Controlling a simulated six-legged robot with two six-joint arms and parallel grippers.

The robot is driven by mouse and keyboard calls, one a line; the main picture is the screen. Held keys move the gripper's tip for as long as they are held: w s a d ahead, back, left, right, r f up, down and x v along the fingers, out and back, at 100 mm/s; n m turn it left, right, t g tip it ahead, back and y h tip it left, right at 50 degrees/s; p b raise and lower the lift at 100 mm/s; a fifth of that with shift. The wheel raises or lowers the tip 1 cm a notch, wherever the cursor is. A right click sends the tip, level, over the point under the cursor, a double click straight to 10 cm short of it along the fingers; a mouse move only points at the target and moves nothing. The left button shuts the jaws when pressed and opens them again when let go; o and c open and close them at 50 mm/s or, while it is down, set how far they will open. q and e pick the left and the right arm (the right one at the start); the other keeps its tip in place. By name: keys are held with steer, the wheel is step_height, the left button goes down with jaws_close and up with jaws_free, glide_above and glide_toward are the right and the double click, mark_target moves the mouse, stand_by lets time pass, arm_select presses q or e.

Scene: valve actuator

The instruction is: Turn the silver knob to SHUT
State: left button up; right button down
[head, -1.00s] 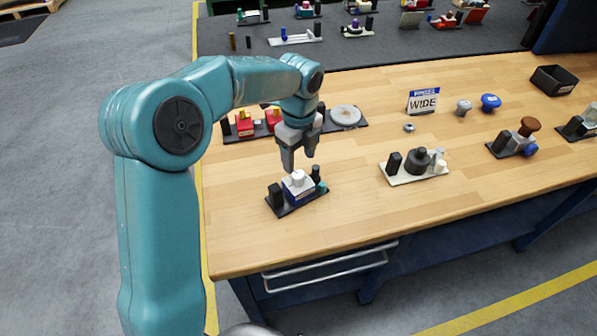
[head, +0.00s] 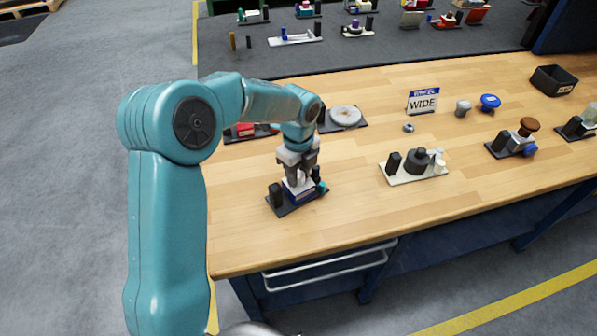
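A small actuator unit with a black base, a blue-and-white body and a pale silver-white knob (head: 299,182) on top sits near the front left of the wooden bench. My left gripper (head: 299,176) points down at this knob, with a finger on either side of it. The fingers hide much of the knob, and I cannot tell whether they touch it. Any SHUT marking on the unit is too small to read. A black post stands at the left end of its base (head: 288,210). My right gripper is not in view.
A unit on a cream plate (head: 416,178) stands to the right, with clear bench between. A "WIDE" sign (head: 423,101), a loose grey knob (head: 463,107) and a blue knob (head: 490,102) stand behind. My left arm partly covers a red unit (head: 245,130).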

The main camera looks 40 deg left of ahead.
arm_select(q)
steer(key=shift+n, duration=0.3)
steer(key=n+b, duration=0.1)
steer(key=n, duration=0.1)
steer(key=shift+f+n, duration=0.1)
steer(key=shift+n, duration=0.2)
steer(key=n+b, duration=0.1)
steer(key=n, duration=0.3)
steer(key=shift+n, duration=0.3)
steer(key=n+b, duration=0.1)
steer(key=n, duration=0.3)
steer(key=shift+n+b, duration=0.35)
steer(key=shift+n, duration=1.75)
steer(key=o, duration=1.1)
steer(key=shift+c, duration=0.2)
